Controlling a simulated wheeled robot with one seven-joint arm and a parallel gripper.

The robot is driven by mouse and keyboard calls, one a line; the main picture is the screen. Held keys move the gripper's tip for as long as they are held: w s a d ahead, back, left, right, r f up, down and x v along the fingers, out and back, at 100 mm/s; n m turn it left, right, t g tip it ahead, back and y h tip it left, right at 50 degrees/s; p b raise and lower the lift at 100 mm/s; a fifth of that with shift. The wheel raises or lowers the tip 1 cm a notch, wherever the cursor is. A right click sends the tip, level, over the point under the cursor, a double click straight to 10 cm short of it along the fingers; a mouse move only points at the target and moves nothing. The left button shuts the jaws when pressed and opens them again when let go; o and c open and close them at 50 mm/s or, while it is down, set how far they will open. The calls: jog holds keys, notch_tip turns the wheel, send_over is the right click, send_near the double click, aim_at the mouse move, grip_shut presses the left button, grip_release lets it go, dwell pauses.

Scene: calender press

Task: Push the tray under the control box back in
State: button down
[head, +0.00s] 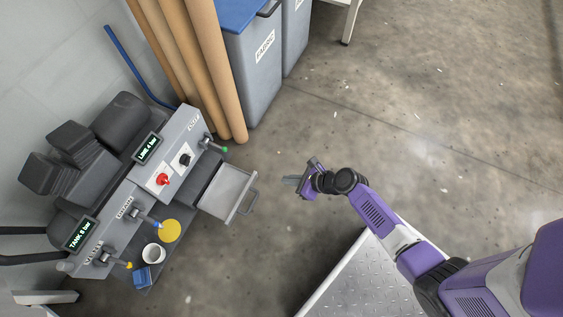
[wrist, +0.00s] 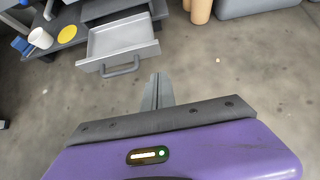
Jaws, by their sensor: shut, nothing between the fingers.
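The control box (head: 178,160) is grey with a red knob, a black knob and a small display, at the left in the head view. The tray (head: 227,192) under it is a light grey drawer, pulled out, with a grey bar handle (head: 248,204) on its front. In the wrist view the tray (wrist: 118,36) looks empty, and its handle (wrist: 121,69) faces me. My gripper (head: 290,180) is shut and empty, to the right of the handle and apart from it. In the wrist view its fingers (wrist: 157,90) are together, below and right of the handle.
A shelf beside the tray holds a white cup (head: 153,254), a yellow disc (head: 170,230) and a blue item (head: 143,277). Tall brown rolls (head: 205,60) and a grey fabric bin (head: 257,70) stand behind. A metal-plate platform (head: 365,285) is below my arm. The floor between gripper and tray is clear.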

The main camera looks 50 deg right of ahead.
aim_at(257, 174)
jog(key=b+x, duration=0.2)
jog(key=x, duration=0.1)
jog(key=w+r+b+x, duration=0.1)
jog(key=b+x, duration=0.1)
jog(key=x, duration=0.2)
jog(key=b+x, duration=0.2)
jog(key=x, duration=0.1)
jog(key=shift+w+a, duration=0.25)
jog(key=shift+w, duration=0.15)
jog(key=shift+w+a+r, duration=0.1)
jog(key=shift+w, duration=0.3)
